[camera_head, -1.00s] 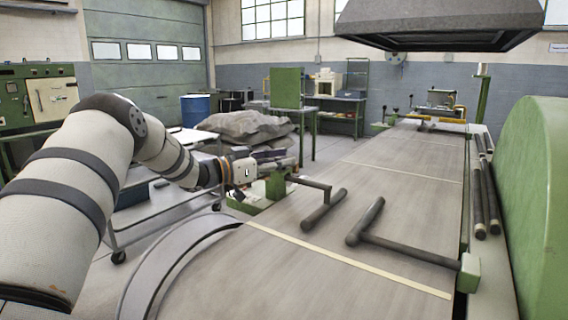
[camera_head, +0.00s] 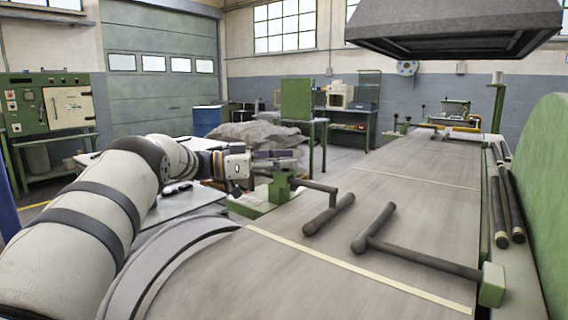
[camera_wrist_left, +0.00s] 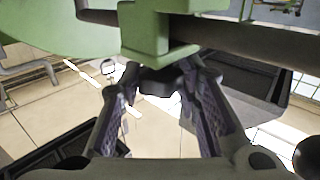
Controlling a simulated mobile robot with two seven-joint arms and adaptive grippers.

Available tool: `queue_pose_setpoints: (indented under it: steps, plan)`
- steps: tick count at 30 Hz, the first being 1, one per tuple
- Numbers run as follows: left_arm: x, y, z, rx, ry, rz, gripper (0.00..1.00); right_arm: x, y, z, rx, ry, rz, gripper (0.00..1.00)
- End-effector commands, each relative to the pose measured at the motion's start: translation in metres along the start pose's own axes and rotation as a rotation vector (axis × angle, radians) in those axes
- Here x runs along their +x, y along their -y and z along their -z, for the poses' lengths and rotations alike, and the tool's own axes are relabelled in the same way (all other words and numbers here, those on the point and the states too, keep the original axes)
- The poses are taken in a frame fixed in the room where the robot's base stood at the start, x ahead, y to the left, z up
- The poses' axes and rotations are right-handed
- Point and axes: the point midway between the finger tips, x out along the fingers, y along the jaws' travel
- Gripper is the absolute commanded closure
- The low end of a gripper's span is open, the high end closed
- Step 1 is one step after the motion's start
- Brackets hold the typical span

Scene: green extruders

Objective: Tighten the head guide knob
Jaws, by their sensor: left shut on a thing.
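A green guide bracket (camera_head: 281,187) stands at the left edge of the long grey table, with a dark rod running from it to a dark roller. My left gripper (camera_head: 282,160) is at the top of this bracket. In the left wrist view, the two ridged fingers (camera_wrist_left: 158,92) reach up to a small black knob (camera_wrist_left: 160,78) just below the green bracket block (camera_wrist_left: 150,30). The gripper is shut on the knob, whose shape is partly hidden by the fingertips. In the head view the knob is hidden. My right gripper is not in view.
The table (camera_head: 400,190) carries a dark roller (camera_head: 329,214) and a bent dark bar (camera_head: 374,228). A large green housing (camera_head: 543,190) stands at the right, and a grey hood (camera_head: 455,30) hangs above. A white cart (camera_head: 185,208) stands left of the table.

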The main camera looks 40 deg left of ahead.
Motion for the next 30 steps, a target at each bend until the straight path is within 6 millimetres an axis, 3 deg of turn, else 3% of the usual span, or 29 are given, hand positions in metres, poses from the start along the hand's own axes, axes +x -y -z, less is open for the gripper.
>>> queue_pose_setpoints:
  steps: [4, 5, 7, 17, 20, 27, 30]
  plan:
    - [0.000, 0.000, -0.001, -0.002, 0.001, -0.001, 0.97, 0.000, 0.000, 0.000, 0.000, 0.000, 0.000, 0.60]
    - [0.000, 0.000, -0.001, -0.002, 0.001, -0.001, 0.62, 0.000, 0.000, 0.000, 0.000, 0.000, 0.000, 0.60]
    - [0.000, 0.000, -0.001, -0.002, 0.001, -0.001, 0.48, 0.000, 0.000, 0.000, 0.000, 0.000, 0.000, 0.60]
    - [-0.003, 0.000, 0.000, 0.000, -0.001, 0.001, 0.48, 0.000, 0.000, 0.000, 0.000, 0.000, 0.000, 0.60]
    - [-0.020, 0.001, 0.001, 0.001, -0.001, 0.003, 0.48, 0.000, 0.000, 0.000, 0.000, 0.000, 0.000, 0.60]
    - [-0.085, 0.001, 0.000, 0.000, 0.000, 0.003, 0.48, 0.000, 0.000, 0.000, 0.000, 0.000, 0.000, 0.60]
    - [-0.104, 0.000, 0.000, 0.000, 0.000, 0.001, 0.48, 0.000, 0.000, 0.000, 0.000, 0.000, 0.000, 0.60]
